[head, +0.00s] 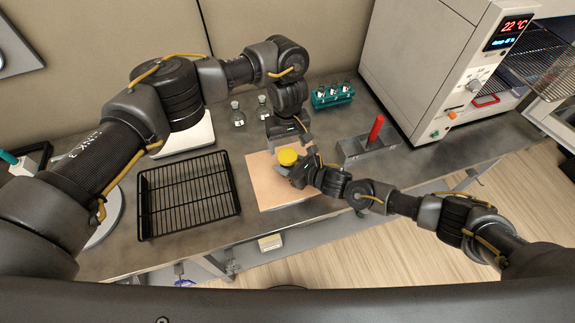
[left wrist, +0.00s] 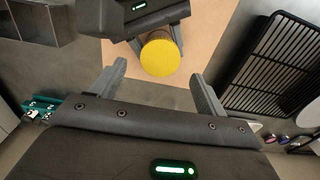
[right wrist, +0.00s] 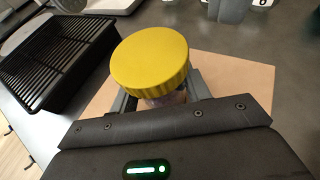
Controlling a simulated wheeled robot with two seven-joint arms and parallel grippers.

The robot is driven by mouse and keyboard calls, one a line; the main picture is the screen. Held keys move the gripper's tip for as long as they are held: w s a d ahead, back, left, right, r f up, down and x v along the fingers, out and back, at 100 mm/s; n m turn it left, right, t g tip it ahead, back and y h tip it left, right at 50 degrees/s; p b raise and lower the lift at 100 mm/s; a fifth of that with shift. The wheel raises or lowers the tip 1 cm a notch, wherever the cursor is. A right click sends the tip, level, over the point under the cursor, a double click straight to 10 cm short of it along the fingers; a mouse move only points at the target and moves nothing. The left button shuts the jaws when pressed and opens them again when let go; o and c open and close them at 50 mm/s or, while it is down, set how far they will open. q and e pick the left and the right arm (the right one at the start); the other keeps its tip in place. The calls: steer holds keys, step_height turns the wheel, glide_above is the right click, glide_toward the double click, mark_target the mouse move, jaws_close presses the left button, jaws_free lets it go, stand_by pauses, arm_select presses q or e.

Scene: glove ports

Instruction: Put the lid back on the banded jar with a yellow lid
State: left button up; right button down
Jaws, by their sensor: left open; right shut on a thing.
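The yellow lid (head: 288,157) is on top of the jar, over the pale board (head: 262,180). In the right wrist view the ribbed lid (right wrist: 150,60) covers most of the jar; a small part of the jar body (right wrist: 165,99) shows below it. Whether the lid is fully tight I cannot tell. My right gripper (head: 298,172) is shut on the jar body, below the lid. My left gripper (head: 290,140) is open and empty, just behind the lid. In the left wrist view the lid (left wrist: 160,55) lies beyond the open fingers, not touching them.
A black wire rack (head: 188,195) lies left of the board. A grey bin (head: 365,148) with a red-handled tool (head: 375,130) stands at right. Flasks (head: 238,115) and a teal vial rack (head: 333,95) stand behind. A white oven (head: 435,65) fills the back right.

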mark_target(288, 164)
arm_select(q)
steer(key=o, duration=0.6)
steer(key=shift+c, duration=0.2)
arm_select(e)
steer(key=c, duration=0.6)
jaws_free()
arm_select(q)
step_height(288, 164, down, 2)
steer(key=shift+f+b, duration=0.15)
steer(key=shift+b, duration=1)
arm_select(e)
steer(key=v, duration=0.9)
steer(key=shift+s+d+f, duration=0.1)
steer(key=shift+s+d, duration=0.1)
steer(key=shift+d, duration=0.1)
arm_select(q)
steer(key=shift+f, duration=0.1)
arm_select(e)
steer(key=shift+s+d+r, duration=0.35)
steer(key=shift+d+r, duration=0.05)
